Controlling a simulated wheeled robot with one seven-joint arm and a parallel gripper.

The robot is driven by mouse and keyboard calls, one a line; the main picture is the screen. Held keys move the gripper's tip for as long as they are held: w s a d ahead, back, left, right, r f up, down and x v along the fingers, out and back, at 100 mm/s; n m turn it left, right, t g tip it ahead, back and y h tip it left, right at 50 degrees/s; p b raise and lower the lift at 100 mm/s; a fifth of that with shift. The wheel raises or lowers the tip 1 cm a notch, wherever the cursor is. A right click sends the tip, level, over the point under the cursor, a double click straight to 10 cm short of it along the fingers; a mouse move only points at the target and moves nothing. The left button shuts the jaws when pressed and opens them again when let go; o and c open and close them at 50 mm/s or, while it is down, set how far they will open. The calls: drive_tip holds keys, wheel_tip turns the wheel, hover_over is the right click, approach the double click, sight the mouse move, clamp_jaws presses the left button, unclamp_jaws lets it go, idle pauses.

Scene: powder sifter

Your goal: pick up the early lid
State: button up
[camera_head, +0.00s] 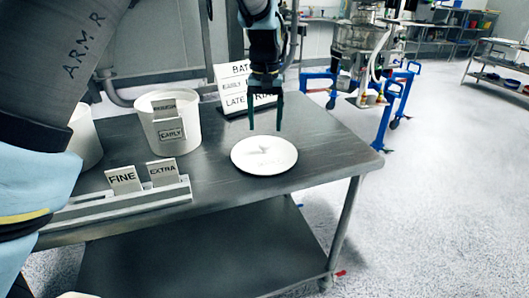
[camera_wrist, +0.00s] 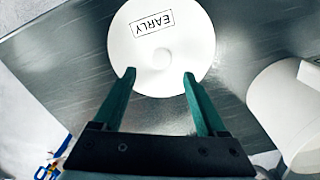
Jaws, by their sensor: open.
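The early lid (camera_head: 264,156) is a round white disc lying flat on the metal table. In the wrist view the lid (camera_wrist: 160,48) shows its label "EARLY" and a small round bump in its middle. My gripper (camera_head: 266,122) is open and empty, its two dark green fingers pointing down above the far part of the lid. In the wrist view the fingertips of my gripper (camera_wrist: 158,73) lie over the lid's near edge, either side of the bump. I cannot tell the exact height between fingertips and lid.
A rack with "FINE" (camera_head: 124,179) and "EXTRA" (camera_head: 163,171) signs lies in front. A sign board (camera_head: 231,76) stands behind. The table (camera_head: 325,150) is clear right of the lid.

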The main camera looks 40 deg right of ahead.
sight(264, 143)
drive_tip(key=shift+s+a+f+p, duration=0.15)
drive_tip(key=shift+f+p, duration=0.45)
drive_tip(key=shift+f, duration=0.8)
drive_tip(key=shift+a+f+p, duration=0.1)
drive_tip(key=shift+f+p, duration=0.45)
drive_tip(key=shift+f, duration=0.85)
clamp_jaws()
